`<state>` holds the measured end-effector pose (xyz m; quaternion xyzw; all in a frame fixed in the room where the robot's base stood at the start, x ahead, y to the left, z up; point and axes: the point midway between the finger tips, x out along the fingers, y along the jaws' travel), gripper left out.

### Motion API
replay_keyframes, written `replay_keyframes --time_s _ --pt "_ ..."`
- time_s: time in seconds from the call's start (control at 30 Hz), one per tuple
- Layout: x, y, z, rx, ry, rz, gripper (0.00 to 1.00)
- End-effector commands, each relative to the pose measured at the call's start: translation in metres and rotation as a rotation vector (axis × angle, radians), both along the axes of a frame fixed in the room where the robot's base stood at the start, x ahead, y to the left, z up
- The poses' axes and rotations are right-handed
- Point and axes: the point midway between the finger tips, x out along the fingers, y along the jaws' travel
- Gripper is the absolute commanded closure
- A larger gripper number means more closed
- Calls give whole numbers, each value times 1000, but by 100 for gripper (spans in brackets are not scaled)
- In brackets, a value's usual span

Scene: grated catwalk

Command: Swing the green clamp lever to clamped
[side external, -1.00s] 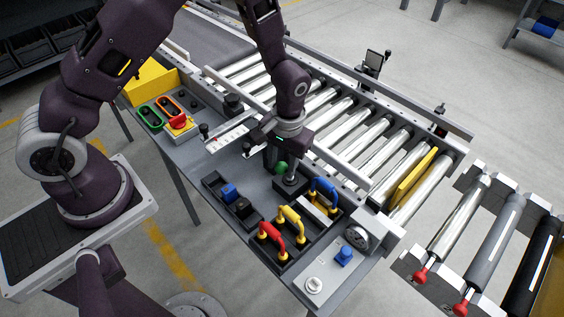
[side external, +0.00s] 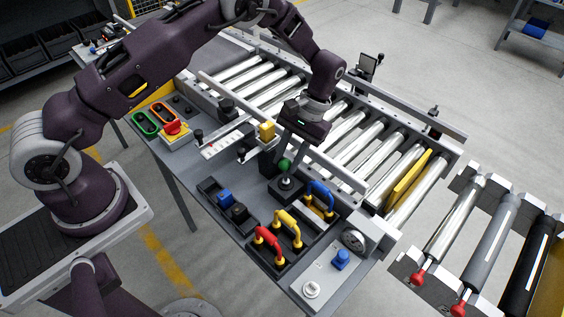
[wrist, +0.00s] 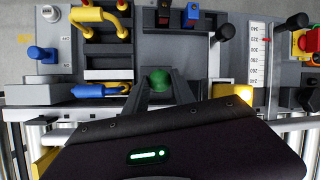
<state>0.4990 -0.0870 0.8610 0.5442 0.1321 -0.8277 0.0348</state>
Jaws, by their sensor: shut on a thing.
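The green clamp lever shows as a round green knob (side external: 284,163) above a dark round pivot base (side external: 287,184) at the rear edge of the panel. Its shaft is mostly hidden. My gripper (side external: 285,158) comes in tilted from the upper right, its fingers shut on the knob. In the wrist view, the green knob (wrist: 158,80) sits between the two dark fingertips of my gripper (wrist: 161,86).
Red (side external: 268,240), yellow (side external: 288,227) and blue (side external: 321,197) handles stand in front of and right of the lever. A yellow block (side external: 267,131) stands to the left. A metal rail (side external: 335,169) and rollers run behind.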

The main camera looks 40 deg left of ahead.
Motion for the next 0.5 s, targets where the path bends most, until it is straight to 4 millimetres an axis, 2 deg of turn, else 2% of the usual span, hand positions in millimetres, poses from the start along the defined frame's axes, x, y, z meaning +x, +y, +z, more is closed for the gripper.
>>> replay_keyframes --time_s 0.5 --pt "19 0 -4 0 206 0 100"
